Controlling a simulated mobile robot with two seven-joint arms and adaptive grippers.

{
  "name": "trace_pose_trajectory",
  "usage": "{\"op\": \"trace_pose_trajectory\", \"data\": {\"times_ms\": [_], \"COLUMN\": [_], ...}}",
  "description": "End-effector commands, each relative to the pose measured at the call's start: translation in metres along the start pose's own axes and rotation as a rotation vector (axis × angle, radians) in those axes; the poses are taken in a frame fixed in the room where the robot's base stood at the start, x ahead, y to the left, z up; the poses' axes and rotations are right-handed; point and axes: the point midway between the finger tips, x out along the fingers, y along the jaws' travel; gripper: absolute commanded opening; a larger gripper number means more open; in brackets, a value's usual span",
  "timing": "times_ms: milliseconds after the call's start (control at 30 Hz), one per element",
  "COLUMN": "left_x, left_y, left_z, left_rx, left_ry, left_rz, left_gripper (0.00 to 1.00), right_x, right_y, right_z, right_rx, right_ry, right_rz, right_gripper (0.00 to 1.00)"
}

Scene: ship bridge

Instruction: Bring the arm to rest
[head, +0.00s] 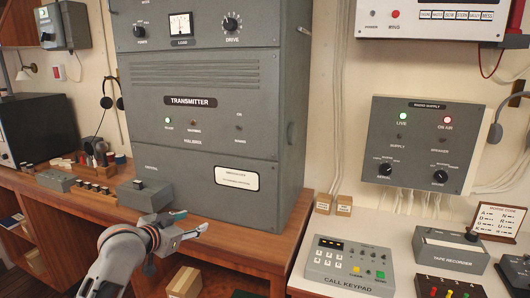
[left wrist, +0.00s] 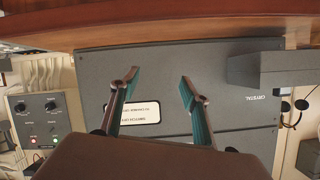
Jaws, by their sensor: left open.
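My left gripper (head: 192,224) is in front of the wooden desk's edge, below the grey transmitter cabinet (head: 215,125) in the head view. In the left wrist view the left gripper (left wrist: 157,85) has its two fingers apart with nothing between them. Behind the fingers is the cabinet's lower panel (left wrist: 225,110), upside down, with a white label plate (left wrist: 140,111). My right gripper is in neither view.
The wooden desk (head: 255,253) has a grey box (head: 145,194) near its front edge, left of the cabinet. At right, a white counter holds a call keypad (head: 350,264) and a tape recorder (head: 450,250). A radio supply panel (head: 420,145) hangs above.

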Motion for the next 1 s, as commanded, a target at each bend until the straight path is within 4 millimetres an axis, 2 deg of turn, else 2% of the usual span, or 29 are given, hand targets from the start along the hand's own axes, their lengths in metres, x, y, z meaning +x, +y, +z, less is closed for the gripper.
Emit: {"op": "trace_pose_trajectory", "data": {"times_ms": [33,200,267,400,467,600,700,800,900,1000], "left_x": [0.0,-0.012,-0.021,-0.051,-0.067,-0.111,-0.143,-0.171,-0.19,-0.199], "left_y": [0.017,0.063,0.08,0.121,0.139,0.18,0.207,0.227,0.24,0.247], "left_z": [0.037,0.133,0.164,0.233,0.26,0.316,0.346,0.365,0.377,0.382], "left_rx": [-0.022,-0.077,-0.094,-0.125,-0.136,-0.156,-0.168,-0.175,-0.179,-0.18], "left_ry": [-0.025,-0.073,-0.089,-0.125,-0.139,-0.172,-0.19,-0.202,-0.21,-0.213], "left_rz": [0.002,-0.013,-0.017,-0.025,-0.027,-0.028,-0.026,-0.023,-0.02,-0.018], "left_gripper": [0.46,0.46,0.46,0.46,0.46,0.46,0.46,0.46,0.46,0.46], "right_x": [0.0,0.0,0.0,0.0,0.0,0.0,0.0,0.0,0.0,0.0], "right_y": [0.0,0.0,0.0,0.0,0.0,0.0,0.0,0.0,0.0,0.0], "right_z": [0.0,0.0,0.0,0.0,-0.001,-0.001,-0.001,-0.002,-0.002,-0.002], "right_rx": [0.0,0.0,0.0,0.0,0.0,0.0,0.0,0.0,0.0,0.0], "right_ry": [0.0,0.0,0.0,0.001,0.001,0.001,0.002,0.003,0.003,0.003], "right_rz": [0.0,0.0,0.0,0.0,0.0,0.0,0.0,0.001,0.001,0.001], "right_gripper": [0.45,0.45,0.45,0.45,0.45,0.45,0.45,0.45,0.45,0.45]}}
